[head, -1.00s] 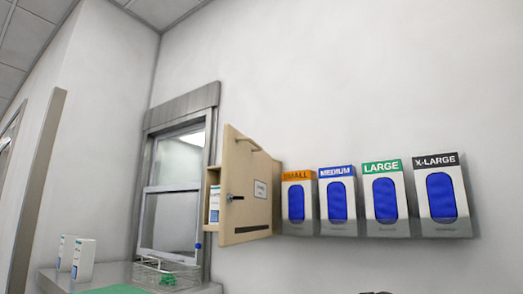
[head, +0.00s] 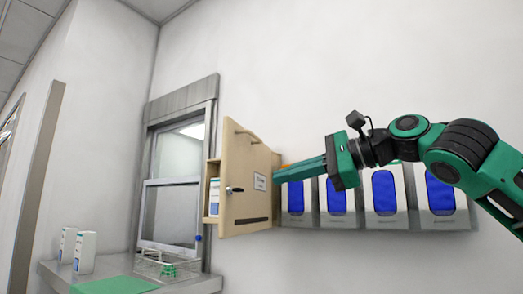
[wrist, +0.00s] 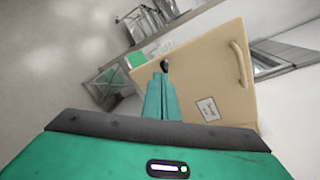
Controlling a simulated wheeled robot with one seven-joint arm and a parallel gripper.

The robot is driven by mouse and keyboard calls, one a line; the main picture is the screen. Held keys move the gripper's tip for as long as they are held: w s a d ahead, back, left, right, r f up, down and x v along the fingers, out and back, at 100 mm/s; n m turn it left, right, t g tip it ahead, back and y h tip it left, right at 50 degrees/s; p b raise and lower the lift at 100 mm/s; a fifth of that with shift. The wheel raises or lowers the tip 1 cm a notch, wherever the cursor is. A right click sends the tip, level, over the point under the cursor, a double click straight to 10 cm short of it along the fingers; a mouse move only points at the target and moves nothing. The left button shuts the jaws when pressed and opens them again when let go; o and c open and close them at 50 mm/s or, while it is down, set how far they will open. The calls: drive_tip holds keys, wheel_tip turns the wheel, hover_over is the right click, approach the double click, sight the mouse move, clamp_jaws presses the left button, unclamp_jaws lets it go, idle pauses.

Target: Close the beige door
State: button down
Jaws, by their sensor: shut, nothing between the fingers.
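The beige door (head: 247,200) belongs to a small wall cabinet and stands ajar, with a gap along its left side. A white box (head: 214,197) shows through that gap. The door has a curved handle at the top, a dark knob at its left edge and a white label. My gripper (head: 276,176) is shut and empty, its green fingers pointing left at the door's right part. In the wrist view the fingers (wrist: 161,78) overlap the door (wrist: 215,75), tips near the dark knob. I cannot tell whether they touch it.
Glove boxes (head: 384,196) hang on the wall to the right, partly behind my arm. A pass-through window (head: 170,213) is to the left. Below it a steel counter (head: 205,284) holds a wire basket (head: 165,264), white boxes (head: 85,252) and a green mat (head: 115,286).

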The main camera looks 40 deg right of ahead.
drive_tip(key=d+r+m+t+y, duration=0.1)
drive_tip(key=d+r+m+y, duration=0.2)
drive_tip(key=d+r, duration=0.25)
drive_tip(key=m+t+y, duration=0.1)
drive_tip(key=m+y, duration=0.1)
drive_tip(key=m, duration=0.3)
approach(255, 136)
drive_tip(key=x, duration=0.6)
drive_tip(key=shift+w+a, duration=0.15)
drive_tip(key=shift+w, duration=0.05)
